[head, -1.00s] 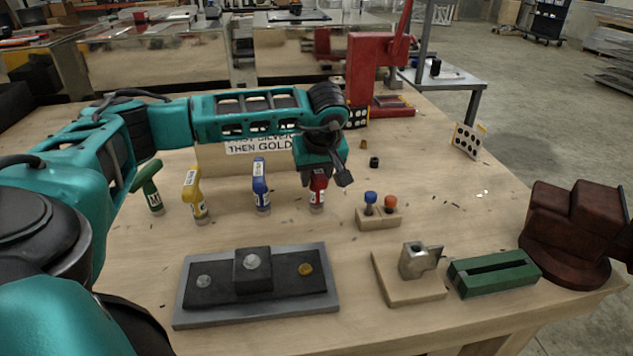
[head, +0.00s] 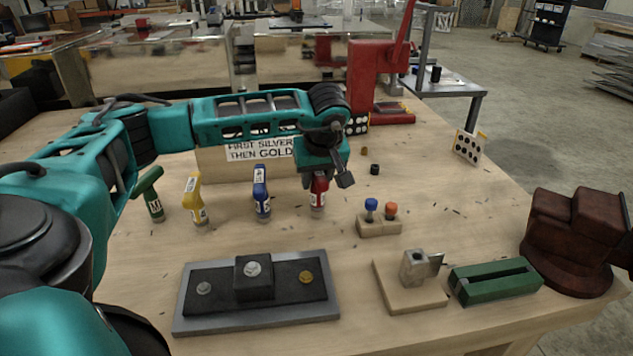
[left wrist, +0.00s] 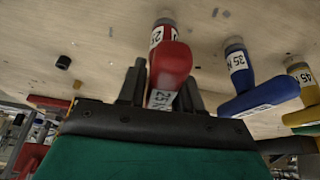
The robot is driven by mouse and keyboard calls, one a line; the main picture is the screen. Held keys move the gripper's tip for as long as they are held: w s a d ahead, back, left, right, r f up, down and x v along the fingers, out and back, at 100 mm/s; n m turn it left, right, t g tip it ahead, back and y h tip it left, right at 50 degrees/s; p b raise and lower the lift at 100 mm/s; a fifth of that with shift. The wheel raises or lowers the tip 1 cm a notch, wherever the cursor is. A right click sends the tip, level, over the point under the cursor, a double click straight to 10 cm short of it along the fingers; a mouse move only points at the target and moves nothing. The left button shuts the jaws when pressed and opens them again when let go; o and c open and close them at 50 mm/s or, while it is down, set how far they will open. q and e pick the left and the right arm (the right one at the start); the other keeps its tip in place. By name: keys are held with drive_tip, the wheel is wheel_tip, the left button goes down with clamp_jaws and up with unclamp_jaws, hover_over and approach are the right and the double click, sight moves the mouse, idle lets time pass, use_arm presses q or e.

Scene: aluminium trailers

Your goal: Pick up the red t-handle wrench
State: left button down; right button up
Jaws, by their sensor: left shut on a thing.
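The red t-handle wrench (head: 318,197) stands upright on the wooden table, at the right end of a row of wrenches. Its red handle (left wrist: 170,62) fills the middle of the left wrist view, with a white label on it. My left gripper (head: 326,180) comes down over it from above. The gripper (left wrist: 161,88) is shut on the red handle, one dark finger on each side. The gripper hides the top of the wrench in the head view. My right gripper is not in view.
Blue (head: 261,192), yellow (head: 195,200) and green (head: 151,194) wrenches stand to the left. A small wooden block (head: 379,226) with blue and orange knobs is close on the right. A sign (head: 255,150) stands behind. A grey plate (head: 185,322) lies in front.

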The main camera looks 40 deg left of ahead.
use_arm(q)
wheel_tip(320, 180, up, 19)
drive_tip(key=p, duration=0.1)
idle(0.6)
